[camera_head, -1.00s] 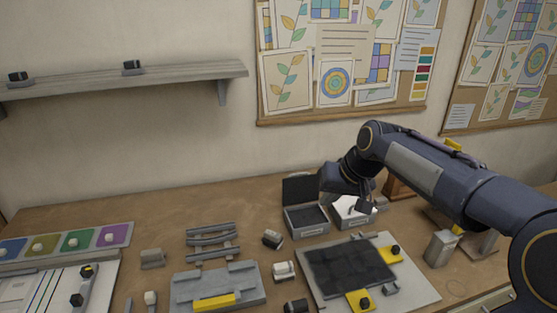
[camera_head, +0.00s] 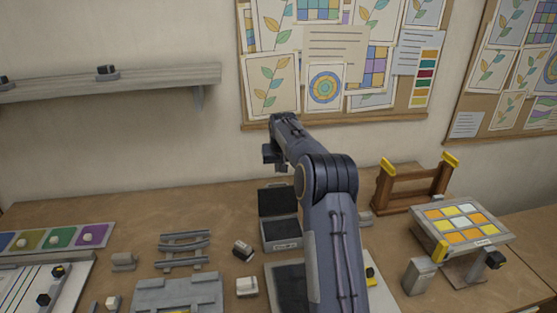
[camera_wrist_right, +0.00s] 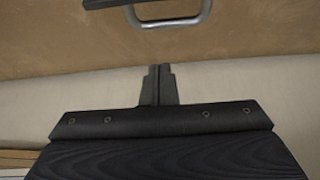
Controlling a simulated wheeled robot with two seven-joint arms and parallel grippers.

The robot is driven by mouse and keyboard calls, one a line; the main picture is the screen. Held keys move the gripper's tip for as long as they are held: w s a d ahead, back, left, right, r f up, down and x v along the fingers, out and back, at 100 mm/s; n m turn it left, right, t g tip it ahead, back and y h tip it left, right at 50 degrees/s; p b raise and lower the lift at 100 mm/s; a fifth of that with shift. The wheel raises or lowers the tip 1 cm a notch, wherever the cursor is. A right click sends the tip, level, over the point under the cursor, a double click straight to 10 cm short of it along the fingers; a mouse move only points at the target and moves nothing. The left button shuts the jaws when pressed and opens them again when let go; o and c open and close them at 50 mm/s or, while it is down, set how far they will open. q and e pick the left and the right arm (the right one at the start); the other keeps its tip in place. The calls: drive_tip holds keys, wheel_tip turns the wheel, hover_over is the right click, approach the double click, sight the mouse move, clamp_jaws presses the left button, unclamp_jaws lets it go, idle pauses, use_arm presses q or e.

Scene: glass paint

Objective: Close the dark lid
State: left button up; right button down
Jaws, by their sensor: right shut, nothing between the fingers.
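The dark lid (camera_head: 276,200) stands open, upright at the back of a small grey box (camera_head: 282,234) in the head view. The box's inside is dark and looks empty. My right gripper (camera_head: 274,158) is shut and empty, above and behind the lid, apart from it. In the right wrist view its closed fingers (camera_wrist_right: 156,68) point toward the tabletop and wall. A thin dark edge with a metal loop handle (camera_wrist_right: 172,22) shows at the top there; it looks like the lid's upper edge. My left gripper is out of view.
My right arm hides part of the dark mat (camera_head: 288,288) and the area right of the box. A wooden rack (camera_head: 412,187) and a panel of coloured tiles (camera_head: 460,222) stand to the right. A grey rail stand (camera_head: 184,250) is left. The wall is close behind.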

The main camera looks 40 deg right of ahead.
sight(277, 197)
drive_tip(key=p+x, duration=0.2)
drive_tip(key=x, duration=0.3)
drive_tip(key=shift+s+a+r, duration=0.3)
drive_tip(key=shift+s+a, duration=0.15)
drive_tip(key=shift+s, duration=0.4)
drive_tip(key=shift+s+a+r, duration=0.25)
drive_tip(key=shift+s+a, duration=0.25)
drive_tip(key=shift+s, duration=0.35)
